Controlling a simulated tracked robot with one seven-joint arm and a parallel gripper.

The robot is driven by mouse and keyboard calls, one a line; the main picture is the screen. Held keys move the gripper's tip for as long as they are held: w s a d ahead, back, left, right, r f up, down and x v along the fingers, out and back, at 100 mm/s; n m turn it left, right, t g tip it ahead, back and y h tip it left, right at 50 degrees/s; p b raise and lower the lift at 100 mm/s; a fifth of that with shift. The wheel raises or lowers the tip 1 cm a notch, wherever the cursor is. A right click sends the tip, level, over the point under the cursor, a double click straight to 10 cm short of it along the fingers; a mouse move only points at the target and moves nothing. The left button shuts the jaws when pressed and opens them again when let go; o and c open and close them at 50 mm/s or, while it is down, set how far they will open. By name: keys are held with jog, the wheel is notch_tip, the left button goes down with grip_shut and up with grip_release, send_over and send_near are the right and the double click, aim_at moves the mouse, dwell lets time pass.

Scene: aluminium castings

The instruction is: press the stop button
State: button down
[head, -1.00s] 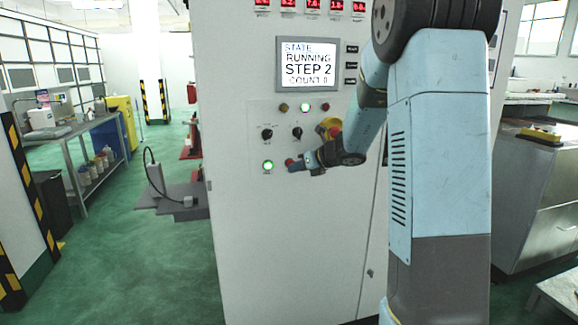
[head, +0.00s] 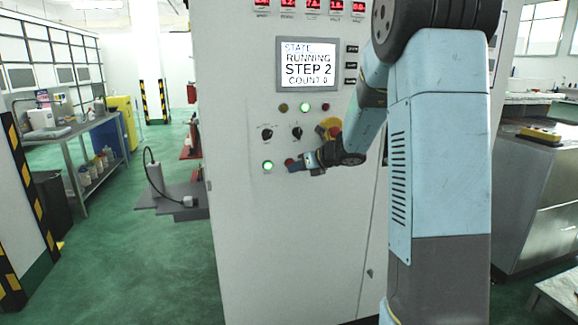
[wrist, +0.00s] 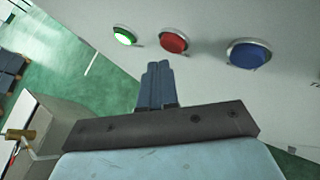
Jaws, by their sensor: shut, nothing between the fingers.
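The cabinet's control panel (head: 285,200) has a red button (head: 289,162) beside a lit green button (head: 267,165). In the wrist view the red button (wrist: 173,41) sits between the green button (wrist: 124,35) and a blue button (wrist: 249,53). The labels are too small to read. My gripper (head: 294,167) is shut and empty at the red button, partly covering it. In the wrist view its fingertips (wrist: 158,66) point just below and left of the red button, with a gap visible. I cannot tell their depth from the panel.
The screen (head: 307,64) reads RUNNING, STEP 2, COUNT 0. A yellow-backed red mushroom button (head: 329,127) is just above my wrist, partly hidden by my arm. Two selector knobs (head: 297,133) sit above the green and red buttons. Open green floor lies left of the cabinet.

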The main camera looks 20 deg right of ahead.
jog(key=shift+w, duration=0.2)
jog(key=shift+w, duration=0.25)
jog(key=shift+w, duration=0.4)
dwell(1.0)
jog(key=shift+r, duration=0.1)
jog(key=shift+s, duration=0.85)
jog(key=shift+s, duration=0.1)
jog(key=shift+s, duration=2.4)
